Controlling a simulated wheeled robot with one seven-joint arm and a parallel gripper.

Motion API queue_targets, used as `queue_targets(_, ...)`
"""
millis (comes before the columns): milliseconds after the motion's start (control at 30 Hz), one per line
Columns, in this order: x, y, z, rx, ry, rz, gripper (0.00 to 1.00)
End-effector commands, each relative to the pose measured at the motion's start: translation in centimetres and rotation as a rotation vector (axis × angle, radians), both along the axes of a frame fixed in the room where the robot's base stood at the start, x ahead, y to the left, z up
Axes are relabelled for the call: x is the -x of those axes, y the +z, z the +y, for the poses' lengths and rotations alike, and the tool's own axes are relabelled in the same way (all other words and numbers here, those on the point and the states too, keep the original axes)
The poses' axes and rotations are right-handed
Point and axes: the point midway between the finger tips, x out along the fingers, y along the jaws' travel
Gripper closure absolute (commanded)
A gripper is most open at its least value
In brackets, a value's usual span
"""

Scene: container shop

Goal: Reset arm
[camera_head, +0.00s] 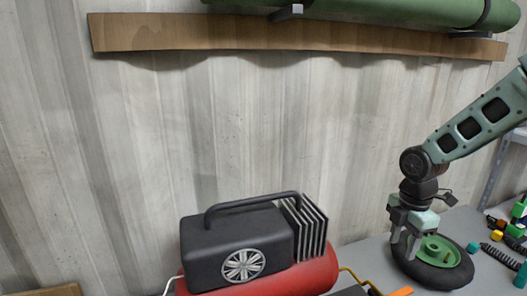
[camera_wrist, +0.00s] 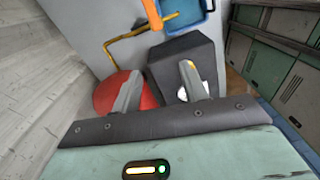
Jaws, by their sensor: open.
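My gripper (camera_head: 404,248) points down at the right of the head view, its two fingers apart with nothing seen between them. It also shows in the wrist view (camera_wrist: 161,70), fingers spread. A wheel with a black tyre and green hub (camera_head: 437,252) lies on the grey worktop right beside the fingers in the head view. I cannot tell whether they touch it. My arm reaches in from the right edge and bends down at the wrist.
A black and red air compressor (camera_head: 238,242) stands left of my gripper. Small coloured blocks (camera_head: 518,229) and dark springs (camera_head: 499,256) lie at the far right. A wooden board (camera_head: 300,36) and a green cylinder (camera_head: 400,8) are on the corrugated wall above. A blue container (camera_wrist: 184,14) shows in the wrist view.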

Motion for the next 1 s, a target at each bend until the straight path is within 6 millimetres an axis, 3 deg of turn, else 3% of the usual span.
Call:
queue_targets(33, 1.2, 0.0, 3.0, 0.011, -0.043, -0.001, 0.56)
queue_targets(200, 7.0, 1.0, 11.4, 0.023, -0.297, -0.001, 0.56)
queue_targets(400, 15.5, 1.4, 18.1, 0.009, -0.620, -0.014, 0.56)
queue_targets(600, 22.7, 1.1, 21.1, -0.029, -0.894, -0.006, 0.56)
queue_targets(700, 24.8, 1.0, 21.6, -0.041, -0.980, 0.003, 0.56)
queue_targets(1000, 26.0, 1.1, 21.8, -0.048, -1.038, 0.012, 0.59)
